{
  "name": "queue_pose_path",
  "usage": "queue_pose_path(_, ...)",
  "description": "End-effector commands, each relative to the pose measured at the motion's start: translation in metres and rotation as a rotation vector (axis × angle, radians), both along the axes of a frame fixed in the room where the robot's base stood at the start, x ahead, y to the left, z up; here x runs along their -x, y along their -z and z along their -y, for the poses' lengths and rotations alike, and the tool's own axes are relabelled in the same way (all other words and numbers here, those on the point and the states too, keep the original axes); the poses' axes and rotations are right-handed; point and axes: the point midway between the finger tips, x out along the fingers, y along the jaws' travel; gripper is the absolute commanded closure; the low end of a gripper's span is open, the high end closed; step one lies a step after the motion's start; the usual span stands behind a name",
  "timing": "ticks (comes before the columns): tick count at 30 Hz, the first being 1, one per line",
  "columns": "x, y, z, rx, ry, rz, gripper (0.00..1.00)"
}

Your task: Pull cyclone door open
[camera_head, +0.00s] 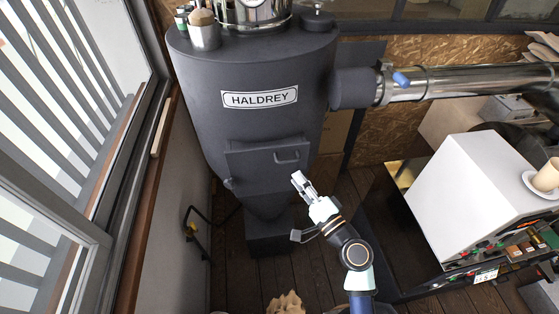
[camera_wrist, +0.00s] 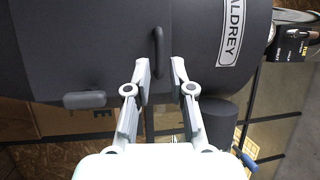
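The cyclone (camera_head: 250,75) is a large dark grey vessel with a white HALDREY label (camera_head: 260,97). Its door (camera_head: 255,170) is a dark rectangular panel on the lower cone and looks closed. The door handle (camera_head: 287,156) is a small dark bar near the door's upper right. My gripper (camera_head: 298,178) is just below and right of the handle in the head view. In the wrist view my gripper (camera_wrist: 162,66) is open, and the handle (camera_wrist: 158,48) shows between its fingertips. The fingers hold nothing; whether either touches the handle is unclear.
A steel pipe (camera_head: 465,82) leaves the cyclone to the right. A slatted window wall is at the left. Wooden floor (camera_head: 310,270) lies below, with a crumpled sack (camera_head: 286,303) at the front.

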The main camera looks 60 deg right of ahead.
Motion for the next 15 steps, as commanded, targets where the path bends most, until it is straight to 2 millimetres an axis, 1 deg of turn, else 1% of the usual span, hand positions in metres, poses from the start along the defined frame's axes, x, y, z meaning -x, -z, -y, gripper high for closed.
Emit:
queue_pose_path(1, 0.007, 0.003, 0.007, -0.018, 0.019, 0.015, 0.77)
queue_pose_path(2, 0.009, 0.003, 0.009, -0.024, 0.025, 0.021, 0.77)
queue_pose_path(6, 0.006, 0.000, 0.011, -0.024, 0.025, 0.024, 0.77)
queue_pose_path(8, 0.000, -0.002, 0.014, -0.022, 0.024, 0.024, 0.77)
queue_pose_path(15, -0.039, -0.010, 0.036, -0.021, 0.021, 0.023, 0.77)
